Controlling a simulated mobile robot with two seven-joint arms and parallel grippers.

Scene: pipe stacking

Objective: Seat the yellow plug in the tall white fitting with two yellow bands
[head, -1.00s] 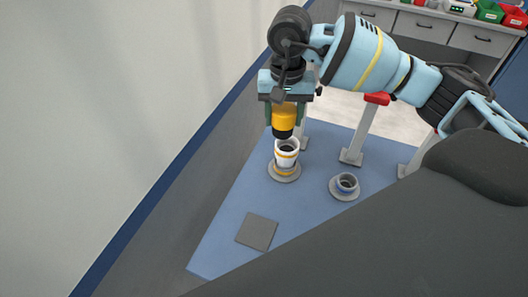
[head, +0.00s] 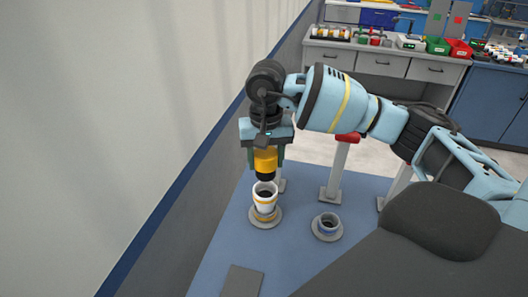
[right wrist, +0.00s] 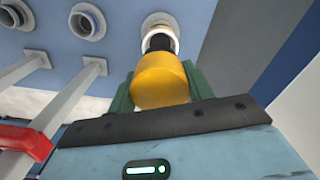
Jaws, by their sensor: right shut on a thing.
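The yellow plug (head: 265,160) has a black lower end and hangs upright in my right gripper (head: 265,165), which is shut on it. The tall white fitting (head: 265,198) with yellow bands stands on a round grey base on the blue surface, directly below the plug. In the head view the plug's black tip is just above or at the fitting's open mouth; I cannot tell if it has entered. In the right wrist view the yellow plug (right wrist: 160,80) lines up with the white fitting's rim (right wrist: 160,28), its black end overlapping the opening. My left gripper is not in view.
A short blue-grey fitting (head: 328,225) stands on the blue surface (head: 295,245) to the right. A grey square plate (head: 241,282) lies nearer. Posts, one with a red top (head: 348,137), stand behind. A wall runs along the left. Benches with bins are far back.

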